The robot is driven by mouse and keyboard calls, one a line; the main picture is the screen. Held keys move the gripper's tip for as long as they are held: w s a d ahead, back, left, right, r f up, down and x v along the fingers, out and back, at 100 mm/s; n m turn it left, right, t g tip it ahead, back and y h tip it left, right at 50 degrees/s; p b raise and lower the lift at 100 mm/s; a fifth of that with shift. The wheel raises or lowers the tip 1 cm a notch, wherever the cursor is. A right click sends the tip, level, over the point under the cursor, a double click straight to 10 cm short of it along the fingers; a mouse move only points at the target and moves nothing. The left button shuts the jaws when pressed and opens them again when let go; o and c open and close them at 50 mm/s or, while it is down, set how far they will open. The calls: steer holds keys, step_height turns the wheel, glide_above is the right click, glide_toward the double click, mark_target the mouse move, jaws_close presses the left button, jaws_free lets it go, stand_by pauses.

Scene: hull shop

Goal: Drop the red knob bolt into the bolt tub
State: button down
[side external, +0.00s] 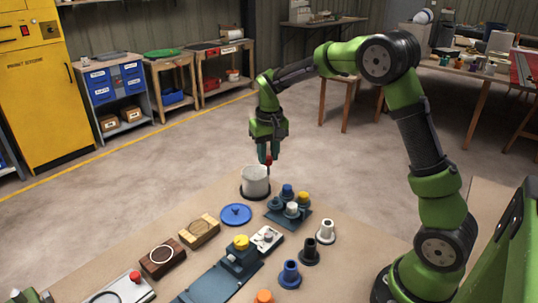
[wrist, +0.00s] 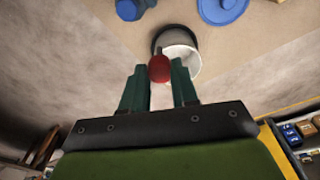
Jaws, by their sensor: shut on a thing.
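The red knob bolt (wrist: 159,68) is held between the two fingers of my gripper (wrist: 158,85) in the wrist view. In the side external view the red knob (side external: 268,160) shows at the fingertips of my gripper (side external: 268,152). The bolt tub, a white round pot (side external: 255,182), stands on a dark round base near the table's far edge. My gripper is above the tub, over its right rear side in the side view. In the wrist view the tub (wrist: 184,54) shows just beyond the knob, its mouth partly hidden by knob and fingers.
A blue lid (side external: 236,214) lies on the table in front of the tub. A blue tray (side external: 288,216) with several coloured knobs stands to its right. Wooden blocks, black, blue and white flanged pieces fill the nearer table. The table's far edge is close behind the tub.

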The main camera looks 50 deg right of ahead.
steer(key=w+d, duration=0.2)
steer(key=w, duration=0.3)
steer(key=shift+n, duration=0.4)
steer(key=shift+f, duration=2.4)
steer(key=c, duration=0.8)
jaws_free()
steer(key=shift+r, duration=0.15)
steer(key=r, duration=0.5)
steer(key=s+r, duration=0.1)
steer(key=r, duration=1)
steer(key=shift+s+a+r, duration=0.3)
steer(key=shift+s+a, duration=0.1)
